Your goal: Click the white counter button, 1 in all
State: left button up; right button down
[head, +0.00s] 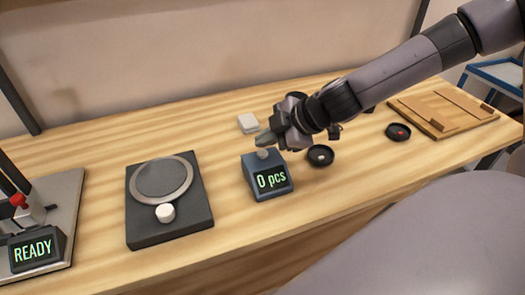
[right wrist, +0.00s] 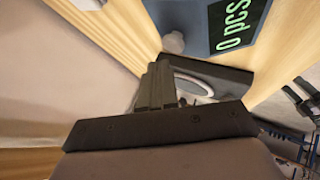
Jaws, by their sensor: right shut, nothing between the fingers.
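The counter (head: 270,190) is a blue-grey box on the wooden table, and its green display reads "0 pcs". Its white button (head: 263,154) sits on top. My right gripper (head: 262,141) is shut and empty, with its tips just above the button in the head view. In the right wrist view the shut fingers (right wrist: 160,75) point toward the white button (right wrist: 174,42), with a small gap in the picture. The counter (right wrist: 202,32) shows there beside it. Whether the tips touch the button is hard to tell. My left gripper is not in view.
A dark plate (head: 140,225) with a ring and white knob stands left of the counter. A device reading "READY" (head: 36,250) is at far left. A white block (head: 248,123) lies behind, black dishes (head: 320,156) and a wooden tray (head: 440,118) lie right.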

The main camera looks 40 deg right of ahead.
aim_at(266, 154)
dwell(0.6)
jog(key=shift+f+b, duration=0.45)
jog(key=shift+b, duration=0.05)
jog(key=shift+f+b, duration=0.5)
dwell(0.5)
dwell(0.3)
jog(key=shift+r+p, duration=0.8)
jog(key=shift+r, duration=0.15)
notch_tip(266, 154, up, 5)
jog(key=p, duration=0.4)
jog(key=shift+p, duration=0.3)
